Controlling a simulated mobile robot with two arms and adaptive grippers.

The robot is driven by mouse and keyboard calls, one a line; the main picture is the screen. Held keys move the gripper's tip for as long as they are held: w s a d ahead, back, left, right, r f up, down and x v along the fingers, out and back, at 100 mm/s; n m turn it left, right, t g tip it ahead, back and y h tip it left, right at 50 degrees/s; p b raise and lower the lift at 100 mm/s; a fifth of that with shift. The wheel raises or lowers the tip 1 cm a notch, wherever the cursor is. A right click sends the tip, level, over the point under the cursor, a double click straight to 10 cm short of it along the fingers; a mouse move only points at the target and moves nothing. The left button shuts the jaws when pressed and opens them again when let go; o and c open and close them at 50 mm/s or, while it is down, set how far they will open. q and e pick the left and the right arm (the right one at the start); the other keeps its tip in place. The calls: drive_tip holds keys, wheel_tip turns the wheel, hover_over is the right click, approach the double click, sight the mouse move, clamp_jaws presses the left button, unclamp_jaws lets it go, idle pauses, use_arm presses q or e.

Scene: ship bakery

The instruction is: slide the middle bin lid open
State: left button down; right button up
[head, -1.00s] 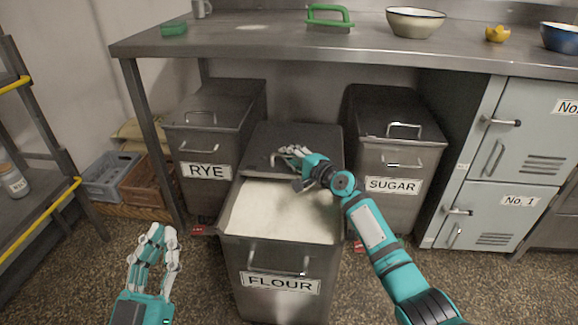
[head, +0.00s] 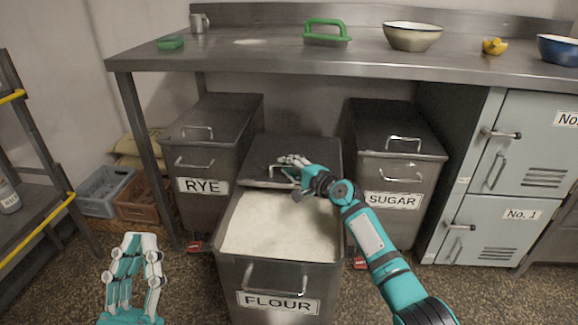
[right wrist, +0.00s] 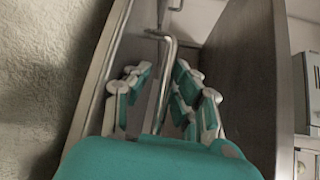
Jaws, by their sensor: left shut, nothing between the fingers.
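The middle bin, labelled FLOUR (head: 278,303), stands in front of the table with its front part uncovered and pale flour (head: 280,228) showing. Its dark metal lid (head: 318,153) sits slid toward the back. My right gripper (head: 292,164) is over the lid's front part. In the right wrist view, its fingers (right wrist: 163,82) are apart, on either side of the lid's bent metal handle (right wrist: 168,55), with gaps visible. My left gripper (head: 136,242) is shut and empty, low at the left, clear of the bin.
The RYE bin (head: 203,186) and SUGAR bin (head: 393,200) stand closed on either side, close to the flour bin. The steel table (head: 260,62) runs above the bins. Lockers (head: 490,228) stand at the right. Crates (head: 105,190) and a shelf rack are at the left.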

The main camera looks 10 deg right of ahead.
drive_tip(key=shift+r, duration=0.15)
drive_tip(key=v, duration=1.2)
